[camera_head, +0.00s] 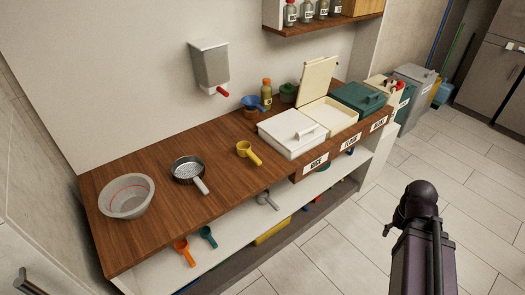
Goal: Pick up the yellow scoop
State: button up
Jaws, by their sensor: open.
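The yellow scoop (245,150) lies on the brown wooden counter, about midway along it. Its round cup is toward the back left and its handle points to the front right, toward the counter's front edge. It stands apart from its neighbours and nothing covers it. A dark part of my arm (422,262) rises at the lower right, over the floor and well away from the scoop. No gripper fingers show.
Left of the scoop on the counter (130,245) are a strainer (189,172) and a grey bowl (126,196). Right of it is a white lidded bin (291,132). A blue funnel-like item (251,102) stands behind. A wall dispenser (210,66) hangs above. Open floor lies in front.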

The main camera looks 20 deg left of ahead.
aim_at(244, 150)
jog(key=z, duration=0.6)
jog(key=k, duration=0.9)
jog(key=u, duration=1.65)
jog(key=i, duration=0.5)
jog(key=z, duration=0.25)
